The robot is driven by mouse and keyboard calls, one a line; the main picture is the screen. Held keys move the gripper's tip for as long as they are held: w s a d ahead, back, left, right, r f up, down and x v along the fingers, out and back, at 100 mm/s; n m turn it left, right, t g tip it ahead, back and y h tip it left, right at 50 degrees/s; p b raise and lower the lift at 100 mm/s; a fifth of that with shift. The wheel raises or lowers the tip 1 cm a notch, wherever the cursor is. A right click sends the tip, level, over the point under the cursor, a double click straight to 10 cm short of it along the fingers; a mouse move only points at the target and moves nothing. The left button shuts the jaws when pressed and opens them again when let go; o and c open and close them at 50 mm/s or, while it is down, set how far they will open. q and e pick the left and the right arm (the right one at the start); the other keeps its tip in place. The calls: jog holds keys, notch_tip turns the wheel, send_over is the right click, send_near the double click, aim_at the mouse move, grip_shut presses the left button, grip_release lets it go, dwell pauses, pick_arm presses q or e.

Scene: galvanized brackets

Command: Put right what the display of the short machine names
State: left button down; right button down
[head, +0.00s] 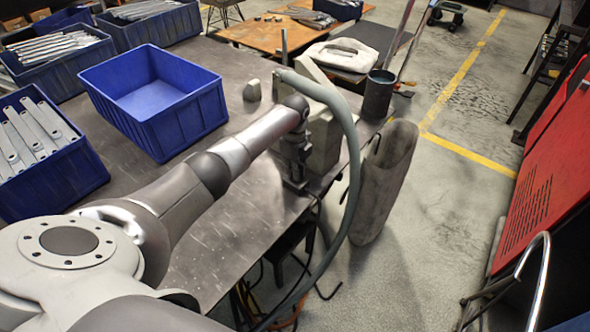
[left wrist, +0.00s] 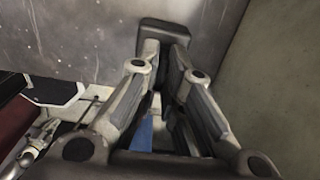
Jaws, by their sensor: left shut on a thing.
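A pale grey-green machine (head: 325,145) stands at the right edge of the dark metal table, partly hidden behind my left arm. No display face shows. My left gripper (head: 296,184) points down in front of it, at the table's edge. In the left wrist view, my left gripper (left wrist: 173,50) has its fingertips together at a dark, rounded block (left wrist: 180,27) and is shut on it. I cannot tell what the block belongs to. My right gripper is not in view.
An empty blue bin (head: 150,95) stands on the table (head: 225,245). Blue bins with metal brackets (head: 35,130) stand at the left. A thick grey hose (head: 350,150) arcs beside my arm. A tall grey container (head: 383,185) and a red cabinet (head: 545,160) stand right; floor between is clear.

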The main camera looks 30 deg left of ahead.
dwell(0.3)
pick_arm(q)
jog(key=c, duration=1.6)
grip_release()
jog(key=shift+o, duration=0.2)
notch_tip(320, 180, up, 12)
